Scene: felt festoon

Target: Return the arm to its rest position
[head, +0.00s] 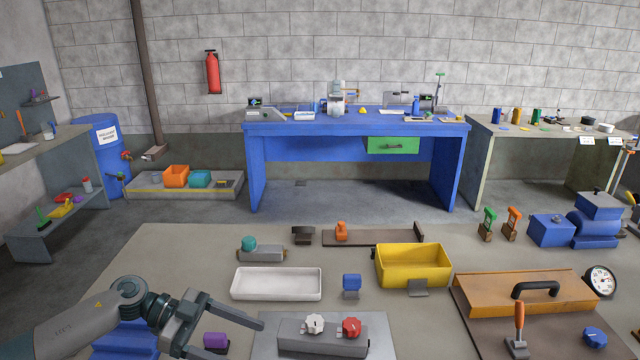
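My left arm comes in from the lower left, and its gripper (240,341) is above the near left part of the worktable (430,328). Its two dark grey fingers are spread apart and point right. A small purple block-like thing (215,340) shows between the fingers. I cannot tell whether it touches them, but the fingers are not closed on it. My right arm and gripper are not in view.
Near the gripper are a grey box with a white and a red knob (322,344), a white tray (277,283) and a blue block (125,340). A yellow bin (413,264) and an orange panel with a black handle (530,298) lie further right. Bare tabletop shows at the left (165,255).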

